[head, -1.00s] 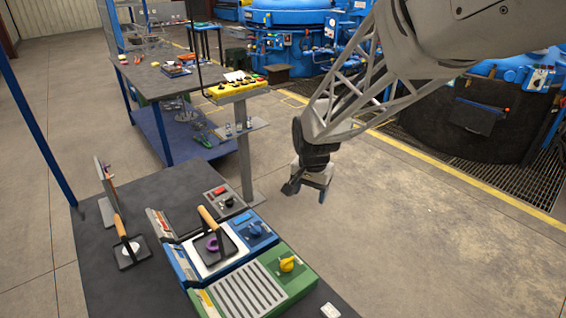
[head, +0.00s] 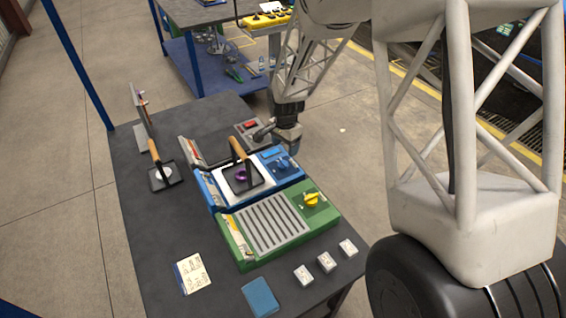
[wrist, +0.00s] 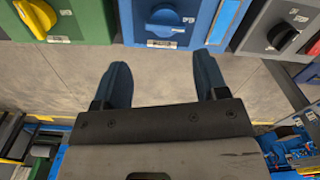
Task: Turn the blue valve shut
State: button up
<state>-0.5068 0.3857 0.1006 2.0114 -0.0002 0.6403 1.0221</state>
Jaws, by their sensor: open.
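The blue valve (head: 283,163) is a small blue knob on the right part of a blue panel unit (head: 263,180) on the dark bench. My gripper (head: 279,138) hangs just beyond the knob at the unit's far right side. In the wrist view my gripper (wrist: 163,70) is open and empty, its two dark fingers pointing at the blue unit's face. The knob lies ahead of the gap between them, and the fingers look apart from it.
A green unit (head: 272,222) with a yellow knob (head: 313,200) stands nearer; a grey box (head: 250,130) with a red button stands beyond. A wooden-handled tool (head: 240,150) rises from the blue unit's left part.

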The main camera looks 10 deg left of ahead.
aim_at(283, 162)
jog(key=shift+w+a+f, duration=0.1)
jog(key=shift+a+f, duration=0.3)
jog(key=shift+f, duration=0.1)
jog(key=shift+f, duration=0.15)
jog(key=shift+f, duration=3.75)
jog(key=c, duration=0.7)
